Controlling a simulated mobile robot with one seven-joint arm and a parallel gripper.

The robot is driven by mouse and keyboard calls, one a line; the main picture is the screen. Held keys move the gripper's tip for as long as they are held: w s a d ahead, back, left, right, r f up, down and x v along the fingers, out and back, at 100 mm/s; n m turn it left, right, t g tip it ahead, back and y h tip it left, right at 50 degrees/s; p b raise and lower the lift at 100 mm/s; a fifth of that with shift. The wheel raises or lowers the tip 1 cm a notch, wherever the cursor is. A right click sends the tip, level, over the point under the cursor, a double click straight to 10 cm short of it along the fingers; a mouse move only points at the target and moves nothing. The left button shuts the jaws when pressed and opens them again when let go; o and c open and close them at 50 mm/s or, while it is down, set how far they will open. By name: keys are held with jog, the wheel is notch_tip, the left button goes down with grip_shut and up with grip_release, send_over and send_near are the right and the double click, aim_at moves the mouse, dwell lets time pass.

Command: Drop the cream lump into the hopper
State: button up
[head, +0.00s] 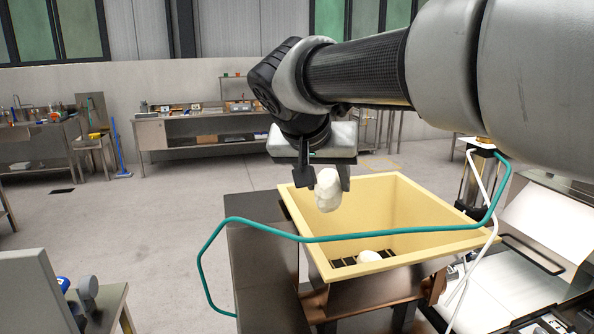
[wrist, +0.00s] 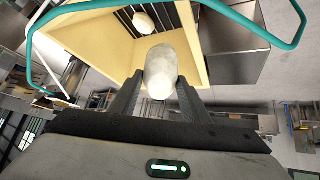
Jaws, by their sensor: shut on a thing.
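My gripper (head: 325,180) is shut on a cream lump (head: 328,191). In the head view it holds the lump in the air near the far left rim of the yellow hopper (head: 416,193). In the wrist view the lump (wrist: 160,71) sits between the two dark fingers of my gripper (wrist: 160,90), with the open hopper (wrist: 92,42) beyond it. A second pale lump (head: 369,256) lies at the bottom of the hopper on dark slats; it also shows in the wrist view (wrist: 144,23).
A teal bent rail (head: 375,236) crosses in front of the hopper. A dark metal block (head: 262,270) stands at its left. A white-topped machine (head: 520,285) is at the right. Benches (head: 215,128) line the far wall, with open floor between.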

jog(key=shift+w+d, duration=0.35)
jog(key=shift+w, duration=0.2)
jog(key=w+d+f, duration=0.5)
jog(key=w, duration=0.2)
jog(key=shift+p, duration=0.3)
jog(key=shift+r, duration=0.1)
jog(key=o, duration=1.3)
jog(key=shift+r+p, duration=1.2)
jog(key=shift+r, duration=0.75)
